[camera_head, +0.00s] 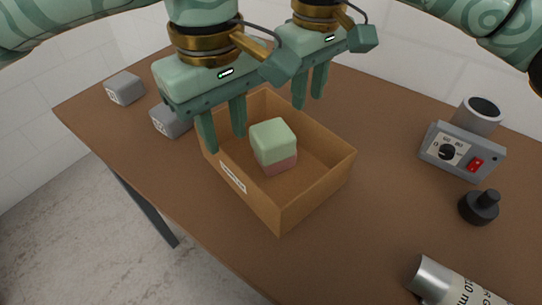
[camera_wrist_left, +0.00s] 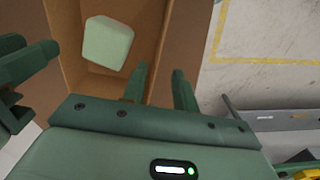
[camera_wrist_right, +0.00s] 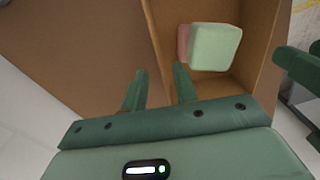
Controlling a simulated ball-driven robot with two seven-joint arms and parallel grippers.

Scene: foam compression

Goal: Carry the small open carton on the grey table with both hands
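The small open carton (camera_head: 318,183) is brown cardboard and sits upright on a table (camera_head: 375,225) that looks brown here. A pale green block (camera_head: 272,138) on a pink block (camera_head: 280,166) stands inside it; the green one also shows in the left wrist view (camera_wrist_left: 107,43). My left gripper (camera_head: 225,145) is open at the carton's left side, its fingers on either side of a wall line. My right gripper (camera_head: 308,103) is open at the far right wall, which runs between its fingers in the right wrist view (camera_wrist_right: 160,95). I cannot tell whether the fingers touch the walls.
Grey blocks (camera_head: 125,89) lie at the back left. At the right stand a grey device with a dial and red switch (camera_head: 460,152), a black knobbed weight (camera_head: 479,207) and a lying silver cylinder (camera_head: 450,285). The table in front of the carton is clear.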

